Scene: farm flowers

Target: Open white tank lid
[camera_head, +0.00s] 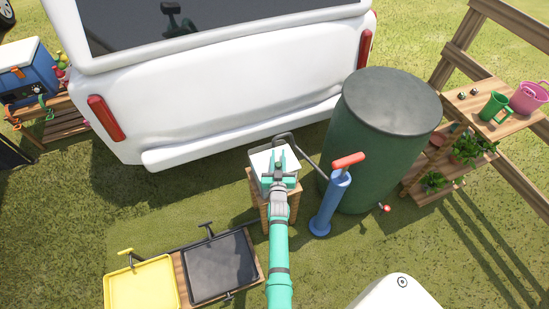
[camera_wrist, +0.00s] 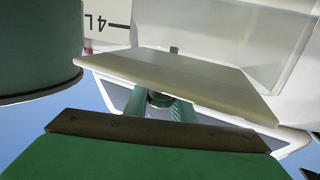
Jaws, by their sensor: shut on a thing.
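The white tank (camera_head: 256,181) stands on a small wooden stand between the white vehicle and the dark green barrel. My teal gripper (camera_head: 279,160) is over its top and hides part of it. In the wrist view, the tank's wall with a "4L" mark (camera_wrist: 108,24) shows at the upper left. The pale lid (camera_wrist: 185,78) shows as a tilted slab across the middle. My gripper (camera_wrist: 162,103) is shut on the lid at its near edge. The exact grip and the lid's hinge are hidden, and how far the lid is raised is hard to tell.
A blue hand pump (camera_head: 329,205) with a red handle stands close right of the tank. Its dark hose runs behind the tank. The dark green barrel (camera_head: 370,150) is just beyond. Yellow (camera_head: 141,285) and black (camera_head: 219,268) trays lie at front left. Grass is free between trays and vehicle.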

